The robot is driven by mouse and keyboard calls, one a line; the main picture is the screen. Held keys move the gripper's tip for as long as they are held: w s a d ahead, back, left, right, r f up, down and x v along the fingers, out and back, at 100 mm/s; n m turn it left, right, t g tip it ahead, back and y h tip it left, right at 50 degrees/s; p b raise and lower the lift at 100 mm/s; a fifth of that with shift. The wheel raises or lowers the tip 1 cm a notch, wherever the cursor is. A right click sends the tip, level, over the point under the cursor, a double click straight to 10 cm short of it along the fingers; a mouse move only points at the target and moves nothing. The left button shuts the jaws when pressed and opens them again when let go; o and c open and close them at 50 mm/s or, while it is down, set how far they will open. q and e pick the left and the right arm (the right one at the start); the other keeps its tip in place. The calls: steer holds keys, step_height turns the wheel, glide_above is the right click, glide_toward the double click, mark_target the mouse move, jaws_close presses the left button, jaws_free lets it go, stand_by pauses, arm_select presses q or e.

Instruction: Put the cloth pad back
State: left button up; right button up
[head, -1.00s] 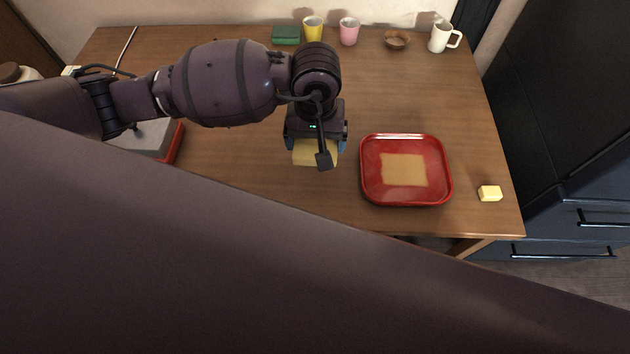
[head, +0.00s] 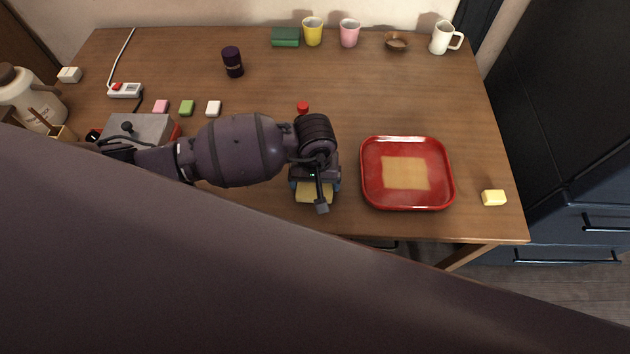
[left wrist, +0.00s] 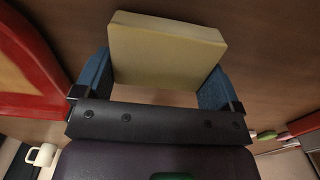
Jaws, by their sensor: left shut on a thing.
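My left gripper (head: 315,184) is shut on a pale yellow pad (head: 314,195), left of the red tray near the table's front edge. In the left wrist view the thick, square-edged pad (left wrist: 165,52) sits between the two blue fingers. I cannot tell whether the pad touches the table. The red tray (head: 448,190) lies on the table to the right, with a flat tan square (head: 405,173) in its middle. My right gripper is not in view.
A small yellow block (head: 493,198) lies right of the tray. A red-topped thing (head: 303,108) stands just behind my left wrist. A dark cup (head: 232,62), small colored blocks and a grey box (head: 140,130) are to the left. Cups line the back.

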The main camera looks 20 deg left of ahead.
arm_select(q)
steer(key=shift+f, duration=0.85)
steer(key=o, duration=0.5)
steer(key=shift+o, duration=0.2)
steer(key=shift+r, duration=0.1)
steer(key=shift+r, duration=0.2)
step_height(320, 180, up, 11)
steer(key=shift+f+p, duration=0.1)
steer(key=shift+p, duration=0.45)
steer(key=shift+r, duration=0.55)
